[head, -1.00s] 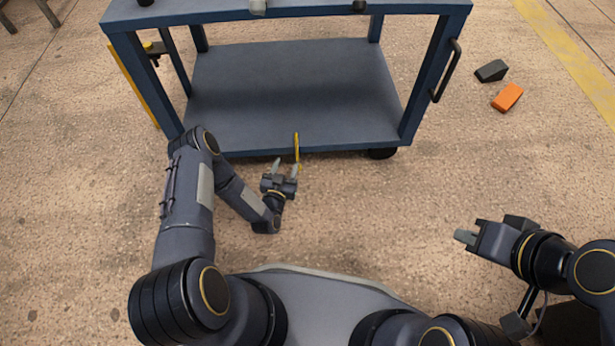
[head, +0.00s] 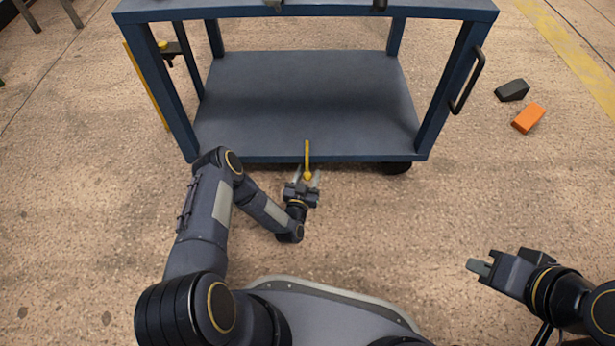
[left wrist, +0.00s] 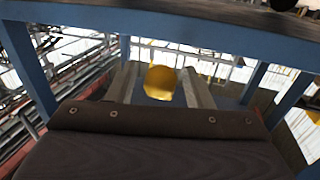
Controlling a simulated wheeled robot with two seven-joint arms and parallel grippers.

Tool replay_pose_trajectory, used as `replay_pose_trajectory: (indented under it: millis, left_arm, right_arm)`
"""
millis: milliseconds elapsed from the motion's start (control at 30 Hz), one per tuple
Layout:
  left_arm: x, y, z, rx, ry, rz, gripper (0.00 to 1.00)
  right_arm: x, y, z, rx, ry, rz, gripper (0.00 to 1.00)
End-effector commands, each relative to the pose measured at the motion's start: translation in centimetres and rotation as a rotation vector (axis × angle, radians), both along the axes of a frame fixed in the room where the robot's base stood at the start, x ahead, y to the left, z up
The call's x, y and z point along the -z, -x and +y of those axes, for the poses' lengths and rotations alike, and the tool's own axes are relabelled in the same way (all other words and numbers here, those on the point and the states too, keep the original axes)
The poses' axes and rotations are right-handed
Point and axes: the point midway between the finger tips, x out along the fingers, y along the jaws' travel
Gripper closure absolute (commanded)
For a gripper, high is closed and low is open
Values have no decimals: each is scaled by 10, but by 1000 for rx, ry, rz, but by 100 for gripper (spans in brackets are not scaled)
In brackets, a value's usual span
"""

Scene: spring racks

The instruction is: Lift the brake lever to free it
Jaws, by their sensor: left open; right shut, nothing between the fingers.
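The yellow brake lever (head: 307,160) stands at the front edge of the blue cart's lower shelf, with a rounded knob at its near end. My left gripper (head: 307,180) is open in front of the cart, its two fingers on either side of the knob. In the left wrist view the yellow knob (left wrist: 160,82) shows between the two open fingers (left wrist: 158,88); contact cannot be told. My right gripper (head: 478,267) is shut and empty, above the floor at the right, away from the cart.
The blue cart (head: 300,110) has an empty lower shelf and a black side handle (head: 467,82). A dark wedge (head: 512,90) and an orange block (head: 528,118) lie on the floor to its right. The floor between my right gripper and the cart is clear.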

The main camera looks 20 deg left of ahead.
Motion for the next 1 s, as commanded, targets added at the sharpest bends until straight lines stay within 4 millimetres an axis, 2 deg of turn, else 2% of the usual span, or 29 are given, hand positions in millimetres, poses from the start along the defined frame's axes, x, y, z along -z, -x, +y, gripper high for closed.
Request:
replay_pose_trajectory:
  millis: [133, 167, 500, 767, 1000]
  left_arm:
    - [0, 0, 0, 0, 0, 0, 54]
    - [0, 0, 0, 0, 0, 0, 56]
    - [0, 0, 0, 0, 0, 0, 100]
    - [-2, 1, 0, 1, 2, 6, 100]
    - [-14, 7, -2, 1, 21, 77, 100]
  right_arm:
    - [0, 0, 0, 0, 0, 0, 100]
    - [0, 0, 0, 0, 0, 0, 100]
    - [0, 0, 0, 0, 0, 0, 100]
    - [-3, 0, 0, 0, 0, 0, 100]
    - [-25, 0, 0, 0, 0, 0, 100]
